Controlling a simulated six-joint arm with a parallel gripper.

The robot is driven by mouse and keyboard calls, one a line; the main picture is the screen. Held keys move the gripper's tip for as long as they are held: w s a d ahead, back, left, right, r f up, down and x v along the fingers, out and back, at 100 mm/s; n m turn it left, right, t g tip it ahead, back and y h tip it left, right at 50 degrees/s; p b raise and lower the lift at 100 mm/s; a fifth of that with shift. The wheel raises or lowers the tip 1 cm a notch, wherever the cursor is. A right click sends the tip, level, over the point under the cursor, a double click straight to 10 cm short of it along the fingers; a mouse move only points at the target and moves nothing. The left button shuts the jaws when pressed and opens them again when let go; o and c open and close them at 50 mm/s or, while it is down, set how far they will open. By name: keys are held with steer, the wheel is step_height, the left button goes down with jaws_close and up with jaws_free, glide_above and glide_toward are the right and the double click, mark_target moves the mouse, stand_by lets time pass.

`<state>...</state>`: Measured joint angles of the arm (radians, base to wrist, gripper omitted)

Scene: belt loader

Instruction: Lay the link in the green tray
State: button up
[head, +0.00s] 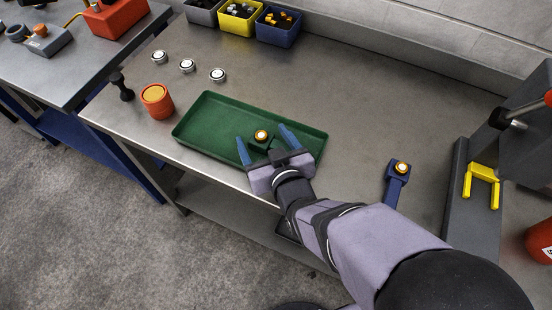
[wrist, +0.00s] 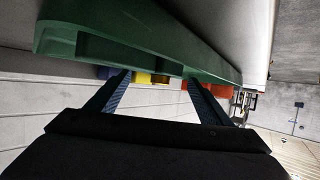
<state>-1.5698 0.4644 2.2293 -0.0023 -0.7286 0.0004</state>
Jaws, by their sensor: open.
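The green tray (head: 205,125) lies on the grey workbench and fills the upper part of the wrist view (wrist: 215,62). My gripper (head: 262,133) is at the tray's right half, its two blue fingers spread apart. Between the fingers is a dark green piece (head: 262,146) with a white ring and orange centre on top. It appears to lie in the tray, with my fingers beside it; contact cannot be told. A blue piece (head: 394,190) with a similar ringed orange top lies on the bench right of the tray. Which piece is the link is not clear.
Grey, yellow and blue bins (head: 277,27) line the back wall. A dark fixture with a yellow bracket (head: 481,186) stands at right.

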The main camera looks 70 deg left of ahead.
steer(key=b+v, duration=0.1)
steer(key=v, duration=0.6)
steer(key=shift+d+r, duration=0.15)
steer(key=shift+d, duration=0.2)
steer(key=shift+b+v, duration=1.3)
steer(key=shift+b, duration=0.05)
